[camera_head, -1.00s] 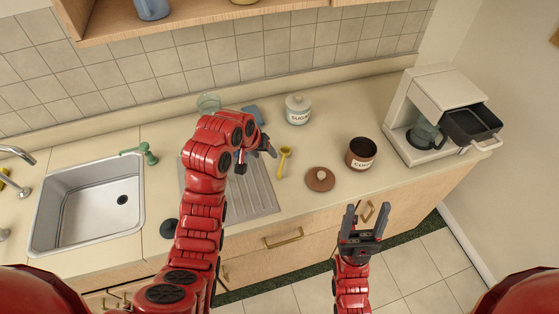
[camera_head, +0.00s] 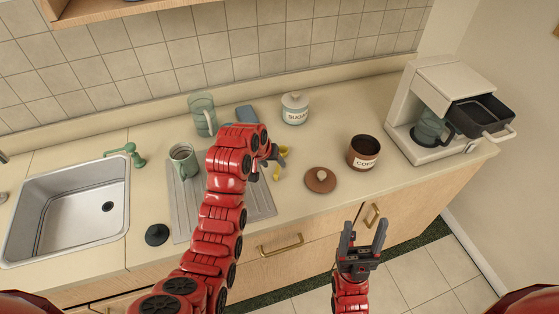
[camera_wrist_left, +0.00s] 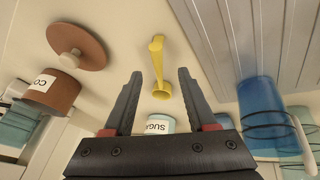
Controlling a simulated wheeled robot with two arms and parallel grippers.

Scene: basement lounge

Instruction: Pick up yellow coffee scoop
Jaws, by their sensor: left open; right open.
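The yellow coffee scoop (camera_head: 281,164) lies on the counter between the drainboard and the brown lid. My left gripper (camera_head: 268,163) is right beside it in the head view and hides part of it. In the left wrist view the scoop (camera_wrist_left: 157,62) shows whole, its bowl toward me and its handle pointing away. It lines up with the gap between the open, empty fingers of my left gripper (camera_wrist_left: 160,74); I cannot tell how far above the counter they are. My right gripper (camera_head: 363,228) is open and empty, in front of the cabinet.
A blue object (camera_head: 245,114) is behind. A green mug (camera_head: 183,160) stands on the metal drainboard (camera_head: 262,201). A coffee maker (camera_head: 438,95) is at the right.

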